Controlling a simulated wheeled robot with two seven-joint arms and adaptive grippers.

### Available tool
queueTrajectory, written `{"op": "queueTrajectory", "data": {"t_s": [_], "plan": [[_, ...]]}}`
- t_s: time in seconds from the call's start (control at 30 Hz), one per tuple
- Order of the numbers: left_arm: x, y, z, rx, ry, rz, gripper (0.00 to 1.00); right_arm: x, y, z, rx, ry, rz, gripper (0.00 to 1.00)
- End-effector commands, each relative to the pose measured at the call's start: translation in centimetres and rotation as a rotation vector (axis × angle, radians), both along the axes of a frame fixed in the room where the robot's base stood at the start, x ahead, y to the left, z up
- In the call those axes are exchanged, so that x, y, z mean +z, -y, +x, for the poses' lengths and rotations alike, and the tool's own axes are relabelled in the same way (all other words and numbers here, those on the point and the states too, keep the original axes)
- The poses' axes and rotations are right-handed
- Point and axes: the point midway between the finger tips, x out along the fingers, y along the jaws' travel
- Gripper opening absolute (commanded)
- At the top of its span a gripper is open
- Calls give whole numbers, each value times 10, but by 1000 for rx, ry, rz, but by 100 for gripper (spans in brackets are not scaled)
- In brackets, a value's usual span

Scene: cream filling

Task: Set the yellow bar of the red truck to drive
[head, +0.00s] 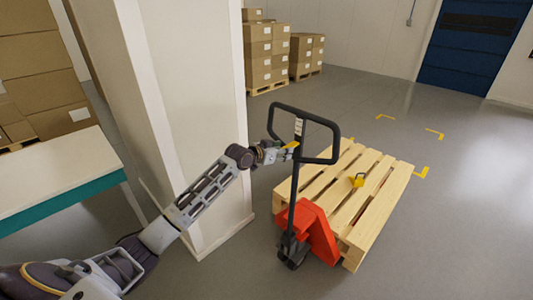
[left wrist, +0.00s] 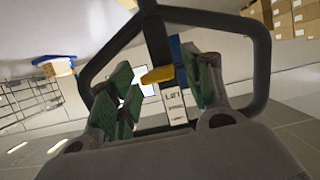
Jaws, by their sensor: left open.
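The red truck (head: 315,232) is a hand pallet truck standing at a wooden pallet. Its black handle loop (head: 334,143) rises toward me. The yellow bar (head: 290,145) is small and sits inside the loop; it also shows in the left wrist view (left wrist: 157,75). My left gripper (head: 272,152) is at the left side of the loop, close to the bar. In the left wrist view the green-padded fingers (left wrist: 162,88) are spread, with the yellow bar between them. I cannot tell whether a finger touches it. A label (left wrist: 174,103) with printed marks lies behind the bar. My right gripper is not in view.
A white pillar (head: 195,110) stands close beside my left arm. A white-topped table (head: 50,170) is at the left. Stacked boxes (head: 258,55) stand behind. The floor at the right is clear.

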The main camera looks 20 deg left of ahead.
Motion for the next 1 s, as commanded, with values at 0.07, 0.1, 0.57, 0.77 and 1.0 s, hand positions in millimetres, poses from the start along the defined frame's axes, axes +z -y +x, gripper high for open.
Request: {"op": "queueTrajectory", "data": {"t_s": [0.07, 0.1, 0.57, 0.77, 1.0], "plan": [[3, -3, -7, -1, 1, 2, 50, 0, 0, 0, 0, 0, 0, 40], [4, -4, -11, 1, 1, 1, 50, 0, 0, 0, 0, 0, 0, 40], [20, -19, -52, 1, 1, 1, 50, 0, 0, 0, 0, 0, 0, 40], [26, -25, -69, 0, 0, 1, 50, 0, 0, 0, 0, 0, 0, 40], [32, -30, -81, 0, 1, 1, 50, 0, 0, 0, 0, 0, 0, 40]]}}
